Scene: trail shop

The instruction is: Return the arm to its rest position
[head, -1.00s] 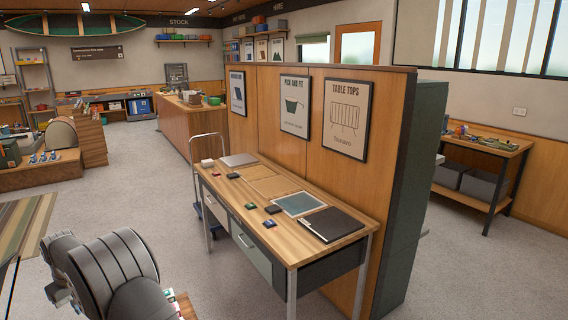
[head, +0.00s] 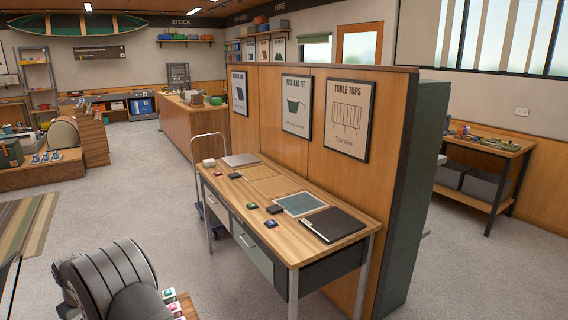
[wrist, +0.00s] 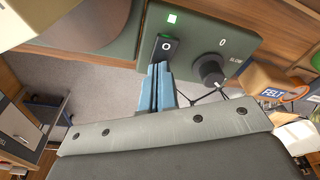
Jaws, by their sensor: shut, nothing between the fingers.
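My gripper (wrist: 161,72) shows in the wrist view with its two blue fingers together and nothing between them. The fingertips overlap the lower end of a black rocker switch (wrist: 167,47) marked O; I cannot tell whether they touch it. In the head view part of my grey arm shows at the lower left, and the gripper is out of sight.
In the wrist view a box labelled FELT (wrist: 268,87) is at the right. In the head view a wooden desk (head: 330,262) holds a dark folder (head: 333,224) and small items. Open floor (head: 130,200) lies left of it.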

